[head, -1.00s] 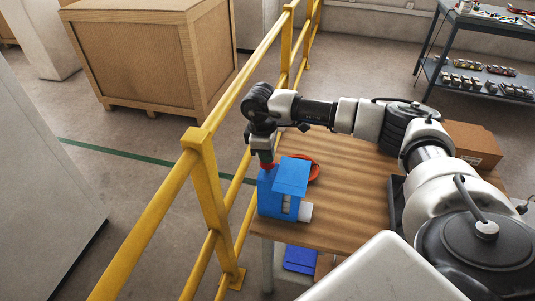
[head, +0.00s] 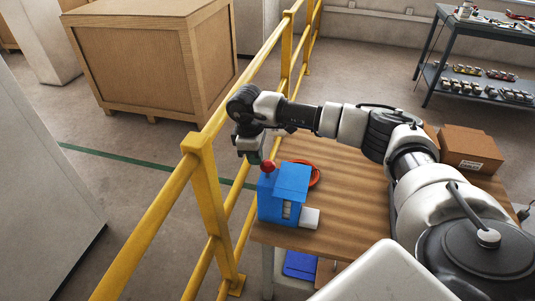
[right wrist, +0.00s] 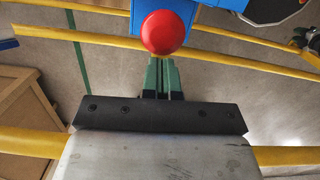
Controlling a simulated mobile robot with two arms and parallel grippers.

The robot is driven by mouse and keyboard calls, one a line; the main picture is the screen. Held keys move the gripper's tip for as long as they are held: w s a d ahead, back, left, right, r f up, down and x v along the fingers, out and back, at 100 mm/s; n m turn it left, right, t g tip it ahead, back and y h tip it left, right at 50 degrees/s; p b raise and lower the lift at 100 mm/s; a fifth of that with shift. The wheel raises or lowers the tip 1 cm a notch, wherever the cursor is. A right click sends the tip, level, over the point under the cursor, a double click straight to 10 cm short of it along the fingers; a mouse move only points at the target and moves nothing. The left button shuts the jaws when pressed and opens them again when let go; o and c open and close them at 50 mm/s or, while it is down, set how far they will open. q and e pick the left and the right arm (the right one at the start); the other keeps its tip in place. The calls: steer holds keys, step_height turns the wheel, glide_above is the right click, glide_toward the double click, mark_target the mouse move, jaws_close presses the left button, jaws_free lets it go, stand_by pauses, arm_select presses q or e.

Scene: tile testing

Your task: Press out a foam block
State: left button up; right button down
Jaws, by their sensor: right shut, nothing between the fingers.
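A blue press machine (head: 277,208) stands on the near left part of the wooden table. Its round red knob (head: 268,167) is on top and also shows in the right wrist view (right wrist: 166,32). A white block (head: 309,218), which looks like foam, sits at the machine's lower right side; I cannot tell whether it is fully clear of the machine. My right gripper (head: 255,157) is shut and empty, up and left of the knob. Its green fingers (right wrist: 161,64) show just below the knob in the right wrist view. My left gripper is not in view.
A red round dish (head: 315,174) lies behind the machine. A cardboard box (head: 470,148) is at the table's far right. A yellow railing (head: 207,190) runs close along the table's left side. The wooden tabletop (head: 350,185) right of the machine is largely bare.

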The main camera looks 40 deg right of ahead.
step_height(320, 180, up, 10)
steer(key=b, duration=0.1)
steer(key=shift+w+a, duration=0.35)
steer(key=shift+a, duration=0.05)
stand_by(1.1)
